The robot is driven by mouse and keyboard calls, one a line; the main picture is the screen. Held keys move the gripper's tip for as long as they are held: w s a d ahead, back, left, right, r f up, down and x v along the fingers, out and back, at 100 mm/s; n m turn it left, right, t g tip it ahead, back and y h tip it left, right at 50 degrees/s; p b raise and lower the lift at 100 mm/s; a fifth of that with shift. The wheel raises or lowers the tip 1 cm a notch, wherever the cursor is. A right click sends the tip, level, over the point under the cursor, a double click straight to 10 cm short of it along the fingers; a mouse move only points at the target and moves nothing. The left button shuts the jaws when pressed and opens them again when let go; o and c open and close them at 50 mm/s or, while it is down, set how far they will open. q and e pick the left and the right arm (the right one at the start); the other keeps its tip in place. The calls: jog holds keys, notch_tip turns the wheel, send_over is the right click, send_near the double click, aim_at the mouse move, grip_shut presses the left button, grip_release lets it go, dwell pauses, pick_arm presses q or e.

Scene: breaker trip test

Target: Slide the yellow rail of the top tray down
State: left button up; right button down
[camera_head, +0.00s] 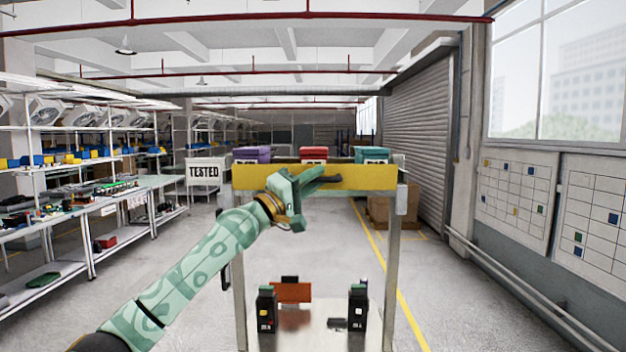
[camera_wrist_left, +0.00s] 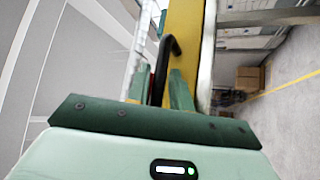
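The yellow rail (camera_head: 362,177) runs level across the front of the top tray, between two grey posts. It also shows in the left wrist view (camera_wrist_left: 183,22), close in front of the gripper. A black bent handle (camera_head: 326,180) stands out in front of the rail; it shows in the left wrist view too (camera_wrist_left: 172,50). My left gripper (camera_head: 302,196) is at the rail, left of its middle. My right gripper is in neither view.
Purple (camera_head: 252,154), red (camera_head: 313,154) and teal (camera_head: 371,155) bins stand behind the rail. On the lower shelf (camera_head: 320,340) are black breakers (camera_head: 266,312) (camera_head: 357,310) and an orange box (camera_head: 291,292). A TESTED sign (camera_head: 202,171) is left of the rail.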

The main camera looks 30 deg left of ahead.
pick_arm(q)
grip_shut()
notch_tip(320, 180, down, 6)
jog(key=b, duration=0.4)
jog(key=shift+d+r+b, duration=0.1)
jog(key=shift+r+b, duration=0.05)
jog(key=shift+b, duration=0.2)
grip_release()
jog(key=shift+r, duration=0.1)
